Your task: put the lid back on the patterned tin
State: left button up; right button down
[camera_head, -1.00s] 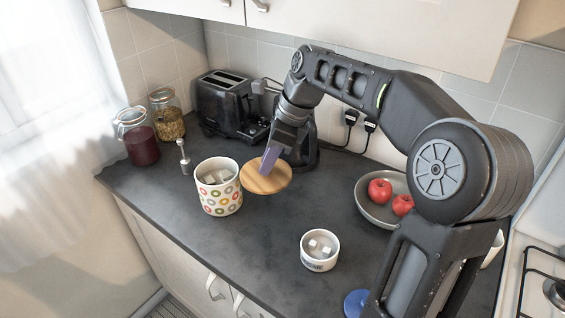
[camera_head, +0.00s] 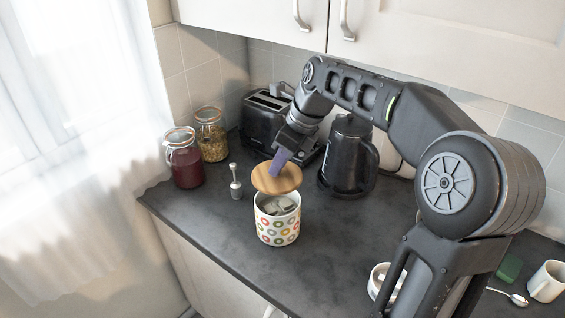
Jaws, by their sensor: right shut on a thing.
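The patterned tin (camera_head: 278,228) is white with coloured rings and stands upright on the dark counter. My right gripper (camera_head: 281,163) is shut on the round wooden lid (camera_head: 272,182). The lid is over the back left of the tin's mouth and hides its far rim. I cannot tell whether the lid touches the rim. My left gripper is not in view.
A small metal tool (camera_head: 235,182) stands left of the tin, with a red jar (camera_head: 184,163) and a grain jar (camera_head: 211,137) behind. A black toaster (camera_head: 266,118) and kettle (camera_head: 347,160) stand behind.

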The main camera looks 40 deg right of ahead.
aim_at(281, 176)
jog(key=shift+f, duration=0.1)
notch_tip(281, 176, down, 4)
jog(key=b, duration=0.4)
jog(key=shift+f, duration=0.1)
jog(key=shift+f+b, duration=0.75)
jog(key=shift+f, duration=0.25)
jog(key=shift+w+p, duration=0.1)
jog(key=shift+p, duration=0.35)
dwell(0.4)
jog(key=shift+f+p, duration=0.2)
jog(key=shift+p, duration=0.15)
dwell(1.3)
dwell(0.4)
jog(key=c, duration=0.7)
grip_release()
